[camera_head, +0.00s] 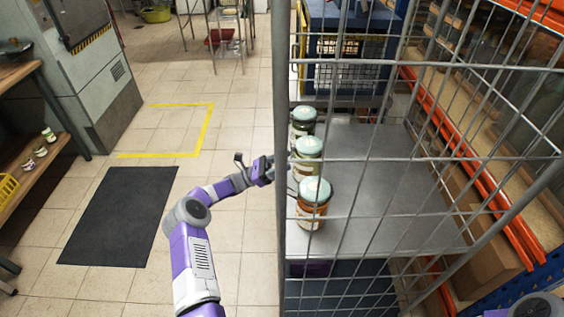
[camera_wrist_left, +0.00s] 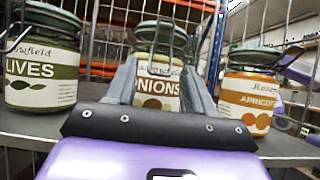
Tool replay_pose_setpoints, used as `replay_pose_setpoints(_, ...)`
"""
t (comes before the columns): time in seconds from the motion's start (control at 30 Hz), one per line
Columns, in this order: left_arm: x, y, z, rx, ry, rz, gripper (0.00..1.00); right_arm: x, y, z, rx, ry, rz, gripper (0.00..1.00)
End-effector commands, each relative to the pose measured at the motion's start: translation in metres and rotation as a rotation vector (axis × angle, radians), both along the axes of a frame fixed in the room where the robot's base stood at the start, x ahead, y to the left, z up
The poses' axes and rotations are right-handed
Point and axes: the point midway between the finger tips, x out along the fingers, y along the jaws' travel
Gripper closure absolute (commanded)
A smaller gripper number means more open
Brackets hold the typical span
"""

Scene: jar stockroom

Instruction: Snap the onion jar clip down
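The onion jar (camera_head: 308,160) stands between two other jars on a grey table behind wire mesh. In the left wrist view the onion jar (camera_wrist_left: 157,92) is straight ahead, with a cream label and a dark green lid. Its wire clip (camera_wrist_left: 152,52) appears as a loop standing up and out in front of the lid. My left gripper (camera_head: 277,167) is at the cage post, left of the jar. In the wrist view its fingers (camera_wrist_left: 160,70) are apart and empty, in front of the jar's label and below the lid. My right gripper is not visible.
The olives jar (camera_wrist_left: 40,65) stands left of the onion jar and the apricot jar (camera_wrist_left: 247,92) right, both close by, with wire clips. The cage post (camera_head: 280,130) and mesh surround the grey table (camera_head: 375,165). A dark mat (camera_head: 120,215) lies on open floor at left.

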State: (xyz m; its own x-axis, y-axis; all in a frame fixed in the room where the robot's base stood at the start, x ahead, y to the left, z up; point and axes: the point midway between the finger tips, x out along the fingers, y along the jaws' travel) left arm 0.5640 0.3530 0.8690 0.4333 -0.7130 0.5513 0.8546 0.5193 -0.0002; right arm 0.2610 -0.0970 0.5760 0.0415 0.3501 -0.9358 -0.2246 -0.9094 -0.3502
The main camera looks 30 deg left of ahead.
Motion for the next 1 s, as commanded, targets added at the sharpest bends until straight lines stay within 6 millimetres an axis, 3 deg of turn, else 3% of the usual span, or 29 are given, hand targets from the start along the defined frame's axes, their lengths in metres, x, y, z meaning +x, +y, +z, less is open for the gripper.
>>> replay_pose_setpoints(0.23, -0.004, 0.007, -0.005, 0.001, 0.001, 0.004, 0.47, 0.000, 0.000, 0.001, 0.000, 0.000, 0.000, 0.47)
replay_pose_setpoints(0.63, -0.029, 0.049, -0.039, 0.000, 0.000, 0.003, 0.47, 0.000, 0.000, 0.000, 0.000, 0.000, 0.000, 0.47)
replay_pose_setpoints(1.0, -0.033, 0.054, -0.042, 0.000, 0.001, -0.001, 0.47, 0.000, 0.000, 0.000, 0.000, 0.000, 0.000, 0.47)
